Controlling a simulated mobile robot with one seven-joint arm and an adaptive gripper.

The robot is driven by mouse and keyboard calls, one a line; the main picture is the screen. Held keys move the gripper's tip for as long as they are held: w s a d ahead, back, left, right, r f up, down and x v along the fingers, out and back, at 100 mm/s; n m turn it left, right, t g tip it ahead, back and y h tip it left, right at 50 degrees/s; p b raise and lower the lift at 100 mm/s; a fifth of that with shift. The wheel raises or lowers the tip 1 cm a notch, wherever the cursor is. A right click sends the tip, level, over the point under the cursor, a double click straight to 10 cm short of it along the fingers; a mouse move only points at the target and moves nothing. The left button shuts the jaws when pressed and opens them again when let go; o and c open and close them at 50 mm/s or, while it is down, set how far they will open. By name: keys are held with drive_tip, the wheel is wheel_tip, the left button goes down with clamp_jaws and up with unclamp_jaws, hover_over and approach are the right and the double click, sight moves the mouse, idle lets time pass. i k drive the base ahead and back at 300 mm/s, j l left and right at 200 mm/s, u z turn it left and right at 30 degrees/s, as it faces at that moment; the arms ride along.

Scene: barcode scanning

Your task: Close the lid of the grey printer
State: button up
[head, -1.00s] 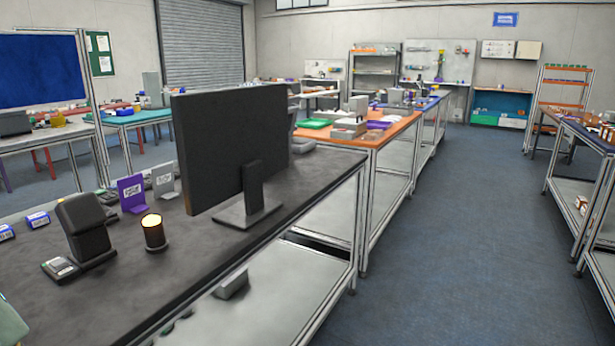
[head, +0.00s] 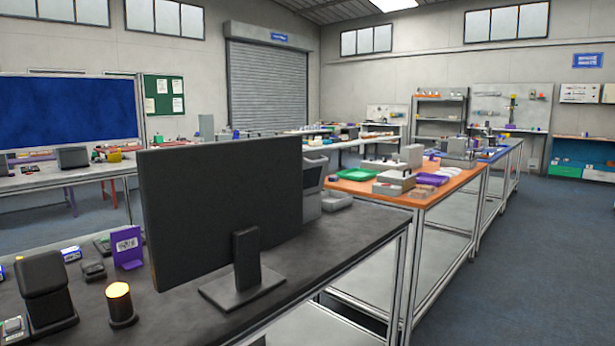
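A grey boxy device (head: 312,186), which may be the grey printer, stands on the dark bench top behind the black monitor (head: 205,210). The monitor hides most of it, and only its right side shows. I cannot tell whether its lid is open or shut. My gripper is not in view.
The dark bench (head: 340,235) also bears a black stand-like device (head: 45,285), a lit amber lamp (head: 120,303) and a purple sign (head: 127,247). An orange-topped bench (head: 450,186) with a green tray (head: 357,174) adjoins beyond. The floor (head: 510,270) at right is clear.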

sight(313, 175)
drive_tip(key=i+l, duration=0.15)
drive_tip(key=i+l+u, duration=0.1)
drive_tip(key=l, duration=0.3)
drive_tip(key=i+l+z, duration=0.1)
drive_tip(key=i+l, duration=0.25)
drive_tip(key=i, duration=0.15)
drive_tip(key=i+l, duration=0.35)
drive_tip(key=i, duration=0.15)
drive_tip(key=i+j+z, duration=0.1)
drive_tip(key=i, duration=0.25)
